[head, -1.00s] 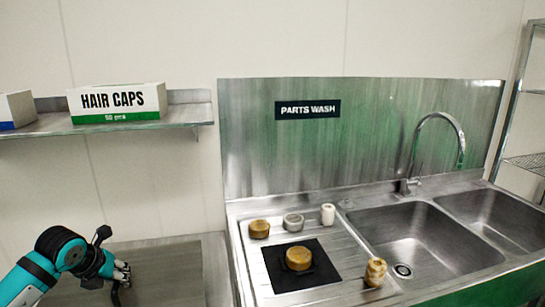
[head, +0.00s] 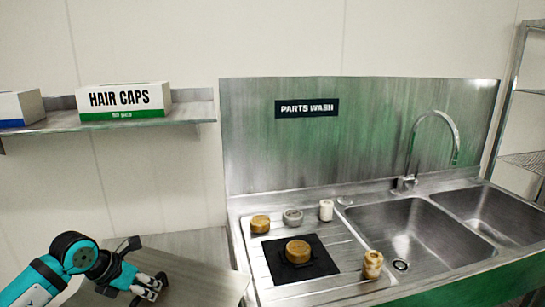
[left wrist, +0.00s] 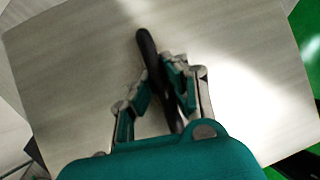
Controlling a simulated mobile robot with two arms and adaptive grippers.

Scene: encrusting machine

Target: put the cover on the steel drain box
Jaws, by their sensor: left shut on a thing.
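The cover (head: 205,272) is a flat, grey steel plate at the lower left of the head view. My left gripper (head: 154,288) is shut on its black handle and holds the plate, which looks tilted. In the left wrist view the plate (left wrist: 75,65) fills most of the picture, and the dark bar handle (left wrist: 148,50) runs between the fingers of my left gripper (left wrist: 163,85). I cannot make out the steel drain box; the plate hides what is below it. My right gripper is not in view.
To the right stands the sink unit with a ribbed drainboard (head: 335,245), a black mat (head: 322,264), several small parts and two basins (head: 415,235). A wall shelf (head: 190,113) holds the hair caps box (head: 122,101).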

